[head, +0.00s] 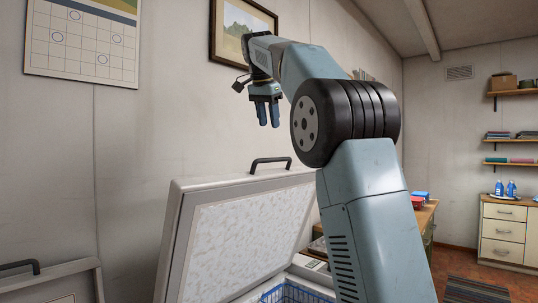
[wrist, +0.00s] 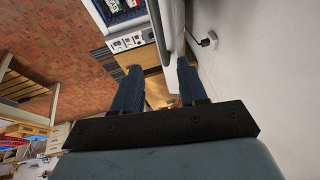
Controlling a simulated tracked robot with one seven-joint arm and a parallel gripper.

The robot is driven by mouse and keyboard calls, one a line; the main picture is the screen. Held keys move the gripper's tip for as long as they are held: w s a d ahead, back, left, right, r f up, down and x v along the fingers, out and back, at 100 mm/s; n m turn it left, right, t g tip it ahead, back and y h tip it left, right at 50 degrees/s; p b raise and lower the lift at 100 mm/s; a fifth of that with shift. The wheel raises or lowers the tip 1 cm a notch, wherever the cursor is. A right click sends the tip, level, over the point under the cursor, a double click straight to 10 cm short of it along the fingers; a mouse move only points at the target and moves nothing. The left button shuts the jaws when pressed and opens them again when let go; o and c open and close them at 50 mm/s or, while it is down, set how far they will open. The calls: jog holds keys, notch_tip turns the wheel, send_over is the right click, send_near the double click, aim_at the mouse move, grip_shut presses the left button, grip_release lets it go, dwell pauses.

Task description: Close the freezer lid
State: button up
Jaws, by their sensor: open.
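The freezer lid (head: 238,235) stands raised and tilted in the head view, its frosty inner panel facing out. A dark handle (head: 270,161) sits on its top edge. My gripper (head: 268,123) hangs fingers-down above the handle, apart from it, open and empty. In the wrist view my gripper (wrist: 160,88) shows its two fingers spread. The lid (wrist: 168,28) appears there nearly edge-on beyond them. The freezer's inside shows a blue wire basket (head: 285,293) at the bottom of the head view. My arm hides part of the freezer and the lid's right side.
The wall with a framed picture (head: 240,30) and calendar (head: 84,40) is close behind the lid. Another grey panel with a dark handle (head: 20,266) stands at lower left. A drawer cabinet (head: 508,232) is far right. Brick floor (wrist: 60,38) shows left in the wrist view.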

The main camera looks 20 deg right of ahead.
jog(key=x, duration=1.2)
jog(key=shift+s, duration=0.1)
grip_shut()
